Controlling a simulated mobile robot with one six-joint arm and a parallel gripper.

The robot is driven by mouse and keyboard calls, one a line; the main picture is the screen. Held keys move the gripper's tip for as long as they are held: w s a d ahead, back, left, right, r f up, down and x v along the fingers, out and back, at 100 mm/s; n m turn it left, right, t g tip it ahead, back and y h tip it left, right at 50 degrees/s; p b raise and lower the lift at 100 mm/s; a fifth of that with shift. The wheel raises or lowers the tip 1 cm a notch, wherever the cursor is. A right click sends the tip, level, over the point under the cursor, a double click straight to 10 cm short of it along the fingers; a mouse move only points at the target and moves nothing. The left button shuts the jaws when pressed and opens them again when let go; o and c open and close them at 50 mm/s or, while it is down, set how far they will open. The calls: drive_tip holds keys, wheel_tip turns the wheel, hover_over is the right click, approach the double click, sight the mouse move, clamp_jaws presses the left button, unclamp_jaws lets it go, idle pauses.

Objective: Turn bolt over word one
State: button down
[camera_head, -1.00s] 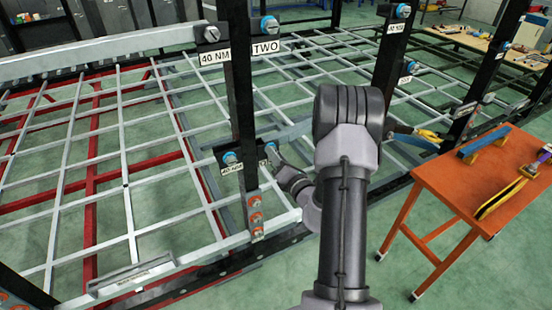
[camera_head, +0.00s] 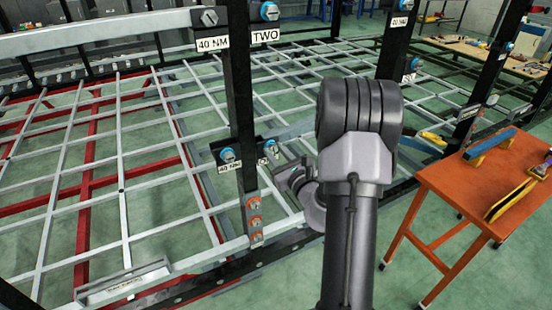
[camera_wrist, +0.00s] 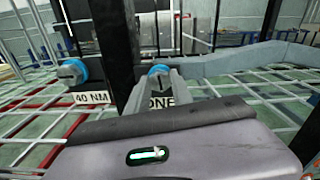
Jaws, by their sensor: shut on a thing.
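The bolt over the word ONE has a blue ring, and it shows in the wrist view (camera_wrist: 158,70) on a black upright. The ONE label (camera_wrist: 160,101) is just below it, partly seen between my fingers. My gripper (camera_wrist: 157,80) is shut on this bolt, a finger on each side of its head. In the head view the bolt (camera_head: 271,147) is at the right side of the post, with my gripper (camera_head: 277,162) at it, partly hidden by my arm.
A blue-ringed bolt (camera_wrist: 72,70) over a 40 NM label (camera_wrist: 90,97) is close to the left. The bolt over TWO (camera_head: 269,11) is higher on the post. An orange table (camera_head: 470,185) with tools stands at the right.

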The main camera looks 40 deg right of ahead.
drive_tip(key=n+b, duration=0.3)
drive_tip(key=n, duration=0.1)
drive_tip(key=shift+f+b, duration=0.1)
drive_tip(key=shift+b, duration=0.25)
drive_tip(key=shift+n+b, duration=1.4)
drive_tip(key=shift+n, duration=0.4)
drive_tip(key=shift+r+n, duration=0.2)
drive_tip(key=shift+n, duration=0.1)
drive_tip(key=c, duration=1.5)
unclamp_jaws()
drive_tip(key=o, duration=0.4)
drive_tip(key=shift+w+d+f, duration=0.1)
drive_tip(key=shift+w, duration=0.05)
